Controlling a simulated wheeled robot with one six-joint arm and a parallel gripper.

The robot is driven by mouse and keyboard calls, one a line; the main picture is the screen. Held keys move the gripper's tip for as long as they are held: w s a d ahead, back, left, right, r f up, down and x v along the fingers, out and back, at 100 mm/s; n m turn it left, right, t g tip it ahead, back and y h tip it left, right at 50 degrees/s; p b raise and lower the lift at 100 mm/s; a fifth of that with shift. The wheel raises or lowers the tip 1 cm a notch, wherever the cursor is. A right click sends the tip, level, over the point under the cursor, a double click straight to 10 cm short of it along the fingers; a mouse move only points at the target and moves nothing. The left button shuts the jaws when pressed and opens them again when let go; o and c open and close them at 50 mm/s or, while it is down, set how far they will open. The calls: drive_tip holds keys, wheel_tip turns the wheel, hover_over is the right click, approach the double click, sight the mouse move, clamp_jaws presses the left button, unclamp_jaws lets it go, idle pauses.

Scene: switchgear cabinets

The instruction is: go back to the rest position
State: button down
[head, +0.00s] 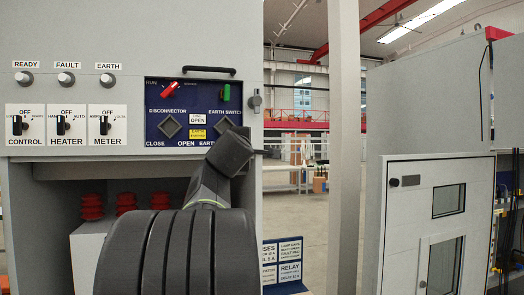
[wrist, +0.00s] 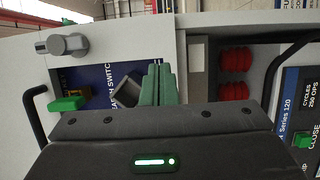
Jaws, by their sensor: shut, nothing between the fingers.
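My gripper (wrist: 158,85) shows in the wrist view, with its two green fingers together and nothing between them. It is in front of the cabinet, beside the dark square earth switch socket (wrist: 127,90) on the blue panel. I cannot tell whether the fingers touch anything. In the head view my arm rises in front of the cabinet and covers part of the earth switch side of the blue panel (head: 190,98); the fingers are not clearly seen there.
The panel has a red knob (head: 168,92), a green knob (head: 226,92) and a projecting black handle (head: 209,70). Red insulators (head: 92,206) sit in the open bay below. A grey post (head: 345,140) and another cabinet (head: 408,225) stand to the right. Floor shows between cabinet and post.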

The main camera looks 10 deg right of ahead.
drive_tip(key=s+d+p, duration=0.2)
drive_tip(key=s+d, duration=0.1)
drive_tip(key=d, duration=0.2)
drive_tip(key=shift+s+d+f, duration=0.15)
drive_tip(key=shift+d+f, duration=0.1)
drive_tip(key=shift+f, duration=0.2)
drive_tip(key=shift+s, duration=0.1)
